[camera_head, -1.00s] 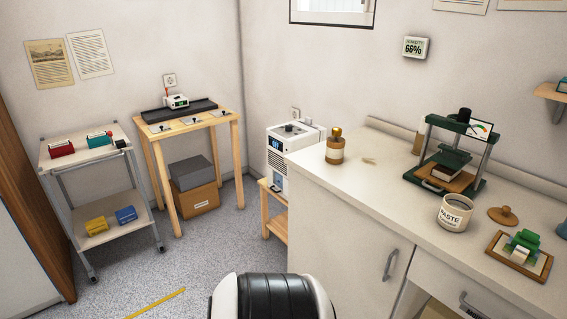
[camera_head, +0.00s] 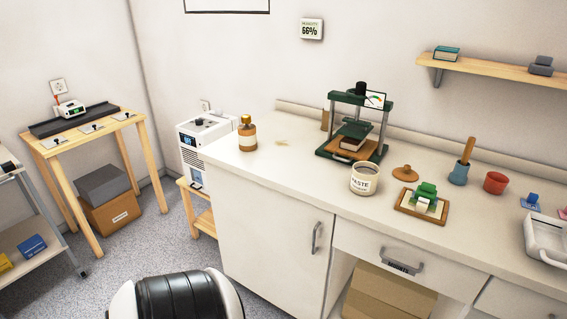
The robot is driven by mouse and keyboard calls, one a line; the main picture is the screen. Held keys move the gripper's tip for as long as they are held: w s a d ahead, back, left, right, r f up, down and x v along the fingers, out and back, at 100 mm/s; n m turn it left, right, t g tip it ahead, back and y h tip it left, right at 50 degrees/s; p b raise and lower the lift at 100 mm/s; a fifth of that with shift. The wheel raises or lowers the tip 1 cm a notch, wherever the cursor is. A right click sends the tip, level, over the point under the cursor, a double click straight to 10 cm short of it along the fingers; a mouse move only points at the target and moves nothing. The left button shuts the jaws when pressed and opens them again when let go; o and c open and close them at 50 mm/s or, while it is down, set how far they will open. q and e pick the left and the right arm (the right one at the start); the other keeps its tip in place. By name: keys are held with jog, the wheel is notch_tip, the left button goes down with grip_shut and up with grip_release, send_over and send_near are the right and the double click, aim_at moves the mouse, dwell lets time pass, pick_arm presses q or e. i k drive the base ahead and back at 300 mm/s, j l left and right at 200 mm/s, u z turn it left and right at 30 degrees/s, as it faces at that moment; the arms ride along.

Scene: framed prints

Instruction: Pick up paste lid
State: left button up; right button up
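The paste lid (camera_head: 405,173) is a round brown wooden disc with a small knob. It lies on the white counter, to the right of the open paste jar (camera_head: 364,179), which is a cream pot labelled PASTE. The lid is apart from the jar and just behind a wooden-framed board (camera_head: 422,206) with a green and white item on it. Neither of my grippers shows in the head view.
A green press (camera_head: 355,132) stands behind the jar. A blue pot (camera_head: 458,174) with a wooden handle, a red cup (camera_head: 495,183) and a white tray (camera_head: 546,240) are to the right. A brown bottle (camera_head: 247,134) is at the counter's left end. The counter's front left is clear.

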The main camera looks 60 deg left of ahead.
aim_at(405, 174)
jog(key=u, duration=1.4)
